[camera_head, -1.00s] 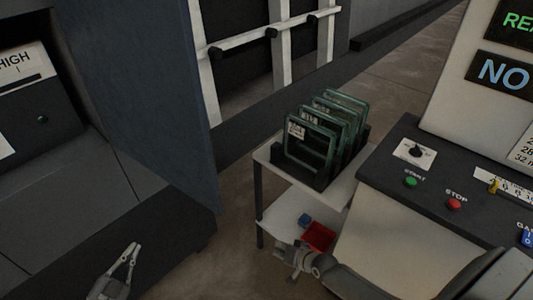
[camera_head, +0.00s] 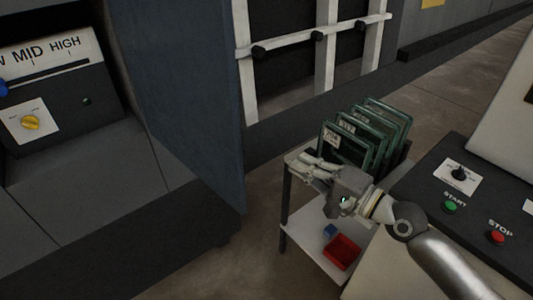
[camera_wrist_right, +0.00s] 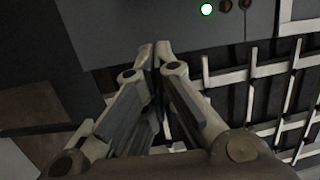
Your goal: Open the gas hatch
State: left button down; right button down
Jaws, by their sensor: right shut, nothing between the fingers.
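I cannot pick out with certainty which surface is the gas hatch. A large blue-grey upright panel (camera_head: 185,90) stands left of centre in the head view. My right gripper (camera_head: 303,162) is in front of the small rack cart, right of that panel and apart from it. In the right wrist view, my right gripper (camera_wrist_right: 153,50) has its fingertips together and holds nothing. Beyond its tips is a grey panel (camera_wrist_right: 130,20) with a lit greenish-white lamp (camera_wrist_right: 207,9) and dark red lamps beside it. My left gripper is not in view.
The cart (camera_head: 318,238) holds several green-framed plates (camera_head: 345,147) and a red bin (camera_head: 342,252). A control desk (camera_head: 430,190) with green and red buttons stands right. A dark console (camera_head: 60,110) with a yellow knob is left. White bars (camera_head: 325,35) stand behind.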

jog(key=w+a+p, duration=0.3)
jog(key=a+p, duration=0.1)
jog(key=a, duration=0.5)
jog(key=shift+w, duration=0.15)
